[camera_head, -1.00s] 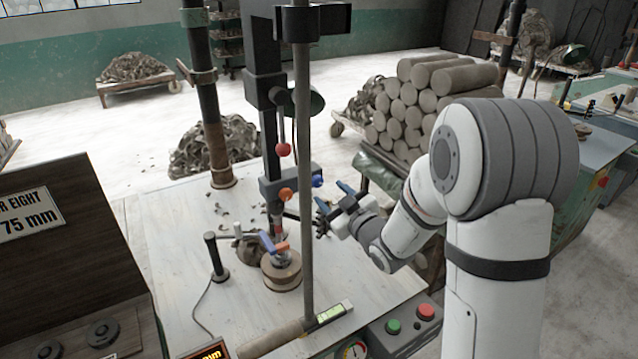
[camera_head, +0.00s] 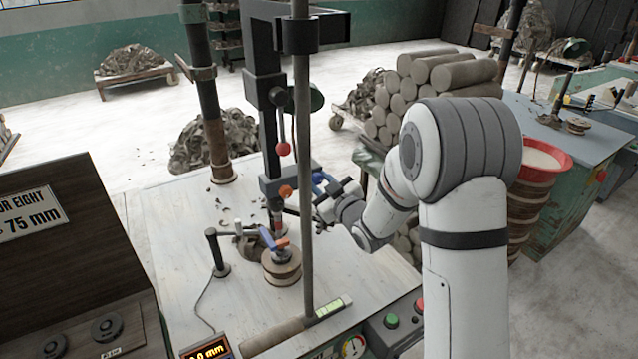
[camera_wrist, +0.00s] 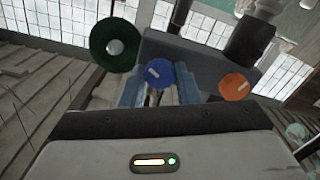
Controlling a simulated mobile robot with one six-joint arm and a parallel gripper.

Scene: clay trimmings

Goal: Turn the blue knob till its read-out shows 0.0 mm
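The blue knob (camera_head: 318,178) sits on the right side of the dark block on the upright post, and it also shows in the wrist view (camera_wrist: 160,73) with a pale mark on its face. My gripper (camera_head: 326,187) is at the knob. In the wrist view its two blue fingers (camera_wrist: 160,82) stand apart, one on each side of the knob; I cannot tell whether they touch it. The orange knob (camera_head: 286,192) is close by, to the right in the wrist view (camera_wrist: 235,87). A lit read-out (camera_head: 208,351) at the bottom edge is cut off; its digits are hard to read.
A red ball handle (camera_head: 283,149) hangs above the block. A tall grey pole (camera_head: 303,210) stands in front of it. A round wooden piece (camera_head: 282,268) and a blue-orange clamp lie below. A control box with a green button (camera_head: 391,321) is at the front right.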

